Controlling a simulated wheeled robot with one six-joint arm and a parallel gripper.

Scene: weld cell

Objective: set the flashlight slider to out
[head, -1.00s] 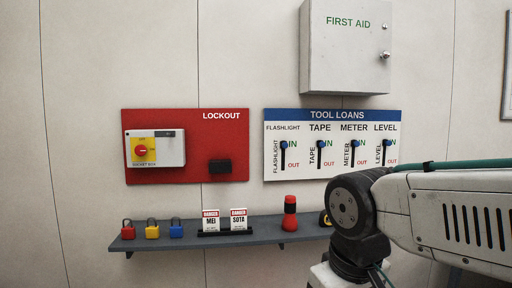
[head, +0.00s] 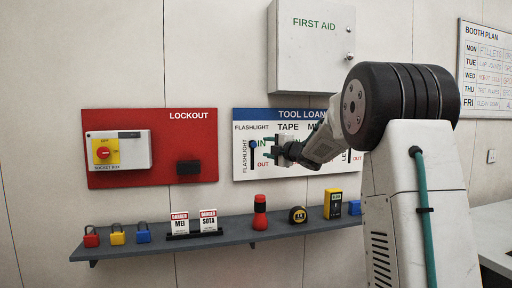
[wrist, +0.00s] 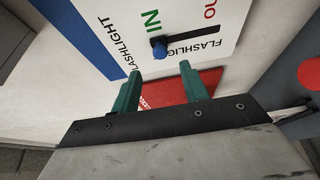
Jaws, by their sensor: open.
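The flashlight slider (head: 252,145) is a blue knob on a dark vertical slot at the left end of the white tool loans board (head: 242,175). The knob sits at the top of its slot, at the IN end, with OUT by the lower end. My gripper (head: 270,151) is open and empty, just right of the knob in the head view. In the wrist view the slider knob (wrist: 159,47) lies just beyond and between the two green fingertips (wrist: 160,70), and no touch shows. My forearm hides most of the other sliders.
The red lockout board (head: 130,178) with a yellow-and-red switch hangs to the left. Below, a grey shelf (head: 225,241) holds padlocks, danger tags, a red-and-black flashlight (head: 260,212), a tape measure (head: 297,215) and a yellow meter (head: 333,204). A first aid cabinet (head: 312,60) juts out above.

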